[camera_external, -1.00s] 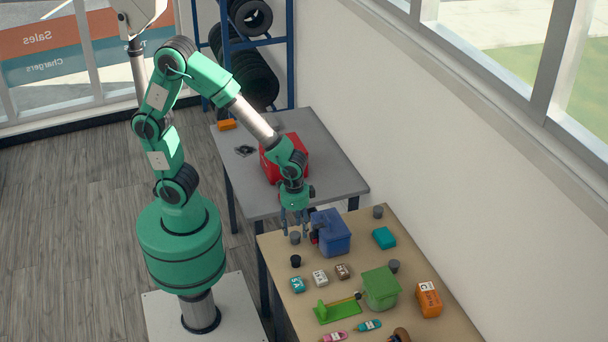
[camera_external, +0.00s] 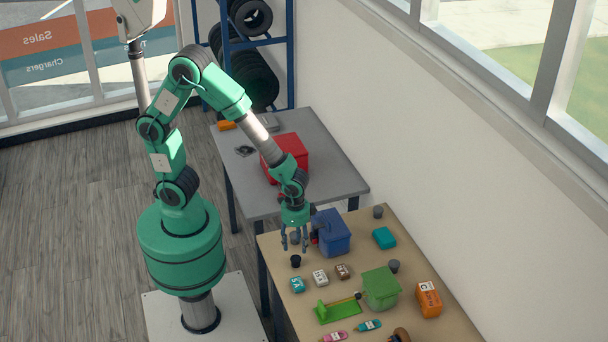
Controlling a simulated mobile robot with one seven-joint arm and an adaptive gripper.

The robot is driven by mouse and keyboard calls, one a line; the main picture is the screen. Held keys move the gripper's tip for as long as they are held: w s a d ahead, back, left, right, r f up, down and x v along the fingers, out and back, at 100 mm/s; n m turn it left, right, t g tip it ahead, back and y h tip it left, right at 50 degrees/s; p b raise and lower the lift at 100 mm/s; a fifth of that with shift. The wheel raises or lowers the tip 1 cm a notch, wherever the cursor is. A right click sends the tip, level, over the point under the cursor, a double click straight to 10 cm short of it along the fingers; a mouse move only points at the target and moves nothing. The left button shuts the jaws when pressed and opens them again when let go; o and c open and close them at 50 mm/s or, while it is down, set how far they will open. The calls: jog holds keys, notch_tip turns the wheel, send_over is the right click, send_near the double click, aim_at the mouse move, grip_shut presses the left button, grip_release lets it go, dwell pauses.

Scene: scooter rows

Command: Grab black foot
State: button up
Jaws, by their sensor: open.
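The black foot (camera_external: 295,261) is a small dark cylinder standing on the tan table (camera_external: 440,331), near its left edge. My gripper (camera_external: 294,246) points down with its fingers spread and nothing held. In the picture its fingertips are just above the black foot, beside the blue box. A grey foot (camera_external: 295,238) shows between the fingers, partly hidden by them. I cannot tell the exact height of the fingertips over the table.
A blue box (camera_external: 333,237) stands close to the right of my gripper. Small labelled blocks (camera_external: 320,278) lie in front of the black foot. A red box (camera_external: 289,150) sits on the grey table behind.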

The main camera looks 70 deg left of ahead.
send_over(296, 258)
jog(key=shift+d+f+b, duration=0.15)
jog(key=shift+f+b, duration=0.2)
jog(key=shift+f, duration=1.75)
jog(key=shift+f+b, duration=0.9)
jog(key=shift+f, duration=1.7)
jog(key=shift+c, duration=0.3)
jog(key=c, duration=1.1)
